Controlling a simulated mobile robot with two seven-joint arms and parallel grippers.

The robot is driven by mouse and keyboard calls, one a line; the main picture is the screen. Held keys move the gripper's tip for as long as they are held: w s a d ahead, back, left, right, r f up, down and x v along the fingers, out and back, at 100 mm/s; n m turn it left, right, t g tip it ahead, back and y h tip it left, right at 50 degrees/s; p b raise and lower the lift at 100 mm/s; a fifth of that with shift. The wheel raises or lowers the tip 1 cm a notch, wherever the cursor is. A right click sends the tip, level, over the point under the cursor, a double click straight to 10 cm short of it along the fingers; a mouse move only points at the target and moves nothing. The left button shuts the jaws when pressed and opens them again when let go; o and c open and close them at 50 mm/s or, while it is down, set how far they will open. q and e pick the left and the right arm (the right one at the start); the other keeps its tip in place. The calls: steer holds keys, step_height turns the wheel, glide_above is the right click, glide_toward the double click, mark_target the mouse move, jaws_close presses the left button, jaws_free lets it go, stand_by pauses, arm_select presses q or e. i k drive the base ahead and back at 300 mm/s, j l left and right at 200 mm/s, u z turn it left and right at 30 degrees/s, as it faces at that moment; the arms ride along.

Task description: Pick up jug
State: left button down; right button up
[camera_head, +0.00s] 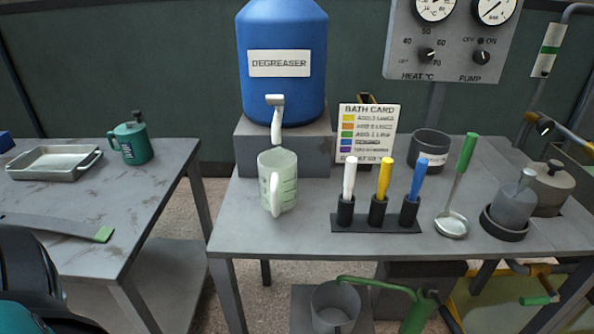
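The jug (278,186) is a pale, translucent green measuring jug with dark graduation marks. It stands upright on the right-hand grey table, near its left end, with its pale handle facing me. It is below and slightly in front of the white tap (277,112) of the blue degreaser drum (283,35). Whether it holds liquid is hard to tell. A dark part of my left arm shows at the lower left, well away from the jug. Neither gripper shows in the view.
The drum sits on a grey block (258,155). Right of the jug, a dark rack (376,224) holds white, yellow and blue-handled tools. A green-handled ladle (452,222) and grey pots stand farther right. The left table holds a metal tray (55,163) and green can (131,143). A gap separates the tables.

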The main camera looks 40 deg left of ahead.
mark_target(277, 166)
steer(key=u, duration=0.8)
